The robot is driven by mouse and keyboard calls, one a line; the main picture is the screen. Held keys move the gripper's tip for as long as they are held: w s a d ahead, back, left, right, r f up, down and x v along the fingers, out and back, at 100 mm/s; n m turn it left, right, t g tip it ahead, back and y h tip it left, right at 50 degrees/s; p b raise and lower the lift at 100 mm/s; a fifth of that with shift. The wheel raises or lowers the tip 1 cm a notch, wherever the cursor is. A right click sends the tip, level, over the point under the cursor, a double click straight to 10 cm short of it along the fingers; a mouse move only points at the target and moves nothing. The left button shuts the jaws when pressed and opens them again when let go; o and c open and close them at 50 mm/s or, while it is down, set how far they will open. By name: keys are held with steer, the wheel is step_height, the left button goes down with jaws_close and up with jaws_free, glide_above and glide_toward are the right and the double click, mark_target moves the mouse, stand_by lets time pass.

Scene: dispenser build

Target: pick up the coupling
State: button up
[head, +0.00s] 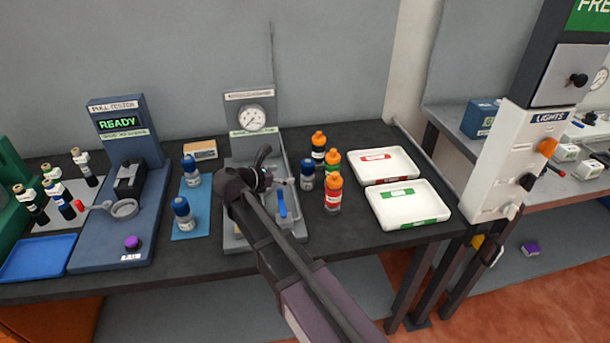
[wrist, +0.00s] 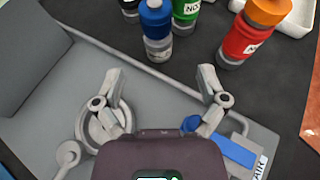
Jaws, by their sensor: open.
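No part in view is labelled as the coupling, and I cannot tell which one it is. My gripper (head: 268,170) is over the grey gauge stand's base (head: 298,227), its jaws apart with nothing between them. In the wrist view, my gripper (wrist: 160,74) spans bare grey base (wrist: 150,85). A round metal ring (wrist: 98,128) lies by the left finger, partly hidden. A blue lever (wrist: 232,150) is beyond the right finger and shows in the head view (head: 282,204). A blue-capped bottle (wrist: 157,30) stands just ahead of the fingertips, apart from them.
A red bottle (head: 333,195), a green bottle (head: 333,163) and a dark bottle (head: 318,147) stand right of the stand. White trays (head: 440,222) lie farther right. A blue mat (head: 195,230) with two blue-capped bottles and the pull tester (head: 140,190) are left.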

mark_target(304, 171)
stand_by(0.4)
steer(key=b+x, duration=0.3)
steer(key=x, duration=0.4)
steer(key=shift+w+f, duration=0.1)
steer(key=shift+w, duration=0.05)
steer(key=shift+w+d+f, duration=0.15)
steer(key=shift+w+d, duration=0.2)
steer(key=shift+w, duration=0.05)
steer(key=shift+w+r+b+x, duration=0.15)
steer(key=shift+b+x, duration=0.3)
steer(key=shift+x, duration=0.85)
steer(key=shift+w+r+b+x, duration=0.1)
steer(key=shift+b+x, duration=0.3)
steer(key=shift+x, duration=0.9)
steer(key=shift+a, duration=0.1)
jaws_close()
steer(key=shift+r, duration=0.2)
